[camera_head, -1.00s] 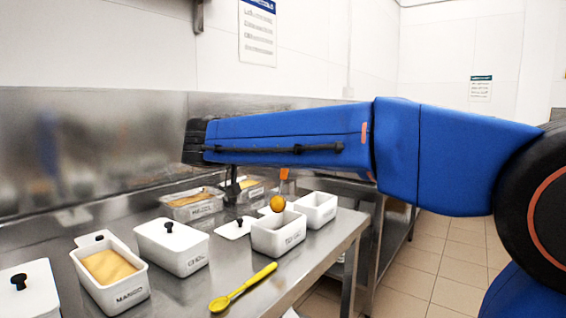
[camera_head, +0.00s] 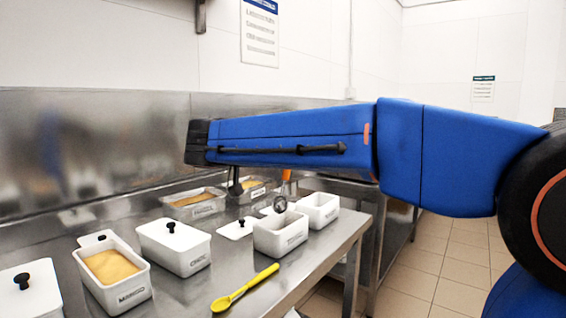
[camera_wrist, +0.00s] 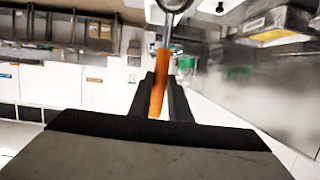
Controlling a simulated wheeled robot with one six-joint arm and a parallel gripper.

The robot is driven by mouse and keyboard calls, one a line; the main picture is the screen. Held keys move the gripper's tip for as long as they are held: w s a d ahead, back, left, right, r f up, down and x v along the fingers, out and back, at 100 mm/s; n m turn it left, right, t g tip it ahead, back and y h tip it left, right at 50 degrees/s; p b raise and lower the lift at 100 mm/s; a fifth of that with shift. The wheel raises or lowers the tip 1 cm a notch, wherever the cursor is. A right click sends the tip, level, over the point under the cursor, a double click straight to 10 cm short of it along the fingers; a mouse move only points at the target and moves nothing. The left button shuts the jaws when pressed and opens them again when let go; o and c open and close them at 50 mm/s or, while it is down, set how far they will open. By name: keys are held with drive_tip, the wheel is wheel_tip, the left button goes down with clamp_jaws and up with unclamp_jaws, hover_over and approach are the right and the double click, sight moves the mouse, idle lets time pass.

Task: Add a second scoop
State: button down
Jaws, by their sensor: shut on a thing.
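My gripper (camera_wrist: 163,98) is shut on the orange handle (camera_wrist: 158,82) of a scoop. No ball shows in the scoop head. The inside of that tub is mostly hidden, so I cannot tell what lies in it. An open white tub labelled mango (camera_head: 120,302), filled with yellow-orange ice cream, stands at the front left.
A lidded white tub (camera_head: 182,260) stands beside the mango tub, and another (camera_head: 30,300) at far left. A yellow spoon (camera_head: 243,289) lies near the front edge. A loose lid (camera_head: 236,232), another open white tub (camera_head: 320,213) and a steel pan (camera_head: 192,211) stand farther back.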

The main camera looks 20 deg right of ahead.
idle(0.3)
drive_tip(key=w+d+g+y, duration=0.2)
drive_tip(key=shift+d+f+y, duration=0.3)
drive_tip(key=shift+d+f, duration=0.05)
drive_tip(key=shift+d, duration=0.05)
drive_tip(key=w+d+f+g+y, duration=0.4)
drive_tip(key=d+g+y, duration=0.1)
drive_tip(key=y, duration=0.3)
drive_tip(key=shift+w+d+f+g, duration=0.25)
drive_tip(key=shift+f+g, duration=0.1)
drive_tip(key=shift+g, duration=0.25)
